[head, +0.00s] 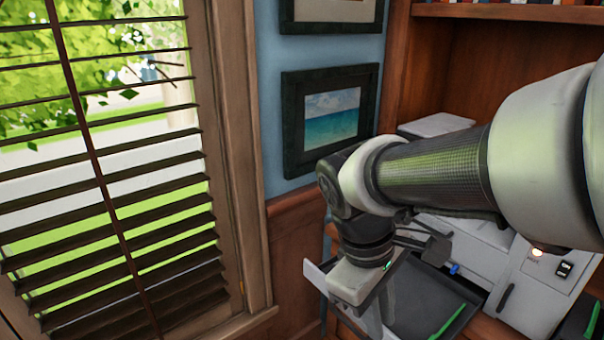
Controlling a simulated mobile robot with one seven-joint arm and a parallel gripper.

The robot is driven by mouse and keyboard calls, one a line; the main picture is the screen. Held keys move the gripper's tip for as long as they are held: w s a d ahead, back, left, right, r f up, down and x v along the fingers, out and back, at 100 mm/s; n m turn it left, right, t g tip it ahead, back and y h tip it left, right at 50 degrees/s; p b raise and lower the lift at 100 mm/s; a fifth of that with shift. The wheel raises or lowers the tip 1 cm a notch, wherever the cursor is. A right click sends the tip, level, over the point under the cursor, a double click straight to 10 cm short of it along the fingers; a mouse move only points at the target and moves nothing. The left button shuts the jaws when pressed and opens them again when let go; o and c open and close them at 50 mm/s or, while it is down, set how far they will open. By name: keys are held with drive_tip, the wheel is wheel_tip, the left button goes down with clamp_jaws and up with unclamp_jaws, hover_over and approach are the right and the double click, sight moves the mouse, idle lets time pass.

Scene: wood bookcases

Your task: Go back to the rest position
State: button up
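My arm reaches in from the right and bends down at the wrist, in front of the wall corner and bookcase. My gripper (356,280) points down, with its pale hand body at the lower middle of the view. Its fingers are mostly hidden or too small to read, so I cannot tell whether it is open or shut. I see nothing clearly held in it. It is just left of a dark tray (412,308); I cannot tell whether they touch.
A light grey machine (537,300) with a lit orange button stands on the right, partly behind my arm. A green strip (447,322) lies on the tray. A wood bookcase (500,60) rises behind. A window with blinds (110,200) fills the left, beside framed pictures (330,118).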

wheel_tip(320, 180, up, 25)
drive_tip(key=s+d+m+t+y+p, duration=0.2)
drive_tip(key=m+t+p, duration=0.3)
drive_tip(key=p, duration=1.3)
drive_tip(key=m, duration=0.4)
drive_tip(key=shift+f+y, duration=0.15)
drive_tip(key=shift+y, duration=0.25)
